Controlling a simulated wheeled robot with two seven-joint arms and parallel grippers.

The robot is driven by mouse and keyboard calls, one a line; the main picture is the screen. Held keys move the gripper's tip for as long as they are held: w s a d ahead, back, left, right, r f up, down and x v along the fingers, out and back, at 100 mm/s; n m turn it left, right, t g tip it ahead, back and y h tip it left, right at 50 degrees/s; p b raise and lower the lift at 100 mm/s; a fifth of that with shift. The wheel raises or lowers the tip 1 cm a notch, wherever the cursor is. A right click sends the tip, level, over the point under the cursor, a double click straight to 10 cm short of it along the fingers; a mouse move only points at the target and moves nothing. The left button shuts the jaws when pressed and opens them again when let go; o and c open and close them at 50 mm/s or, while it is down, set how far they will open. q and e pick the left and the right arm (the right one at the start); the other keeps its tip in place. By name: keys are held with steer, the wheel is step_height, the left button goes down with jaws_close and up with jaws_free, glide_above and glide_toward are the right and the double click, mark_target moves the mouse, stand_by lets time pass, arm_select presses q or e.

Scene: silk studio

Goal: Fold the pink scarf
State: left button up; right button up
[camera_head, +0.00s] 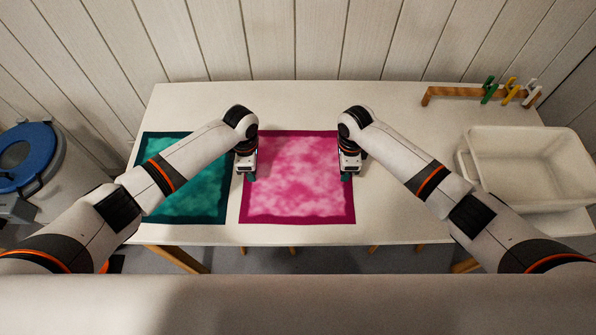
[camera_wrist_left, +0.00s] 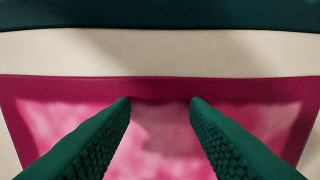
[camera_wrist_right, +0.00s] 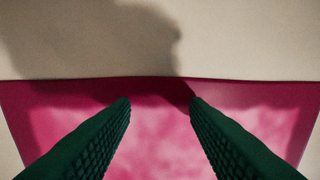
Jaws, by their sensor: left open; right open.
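The pink scarf (camera_head: 297,185) lies flat and spread out on the white table, a square with a darker magenta border. My left gripper (camera_head: 247,178) is over its left edge, and my right gripper (camera_head: 346,177) is over its right edge. In the left wrist view my left gripper's fingers (camera_wrist_left: 160,102) are apart, with the scarf's border (camera_wrist_left: 160,88) just beyond the tips. In the right wrist view my right gripper's fingers (camera_wrist_right: 160,102) are apart near the opposite border (camera_wrist_right: 150,87). Neither gripper holds cloth. Whether the fingertips touch the scarf I cannot tell.
A teal scarf (camera_head: 200,207) lies flat just left of the pink one, with a narrow strip of table between. A white bin (camera_head: 530,160) stands at the right. A wooden rack with clips (camera_head: 470,92) is at the back right. Table between scarf and bin is clear.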

arm_select(q)
steer(key=shift+f, duration=0.2)
arm_select(e)
steer(key=shift+f, duration=0.2)
arm_select(q)
steer(key=shift+r, duration=0.1)
steer(key=shift+c, duration=0.9)
arm_select(e)
steer(key=shift+r, duration=0.1)
steer(key=shift+c, duration=0.9)
arm_select(q)
jaws_close()
arm_select(e)
steer(key=shift+s, duration=0.1)
jaws_close()
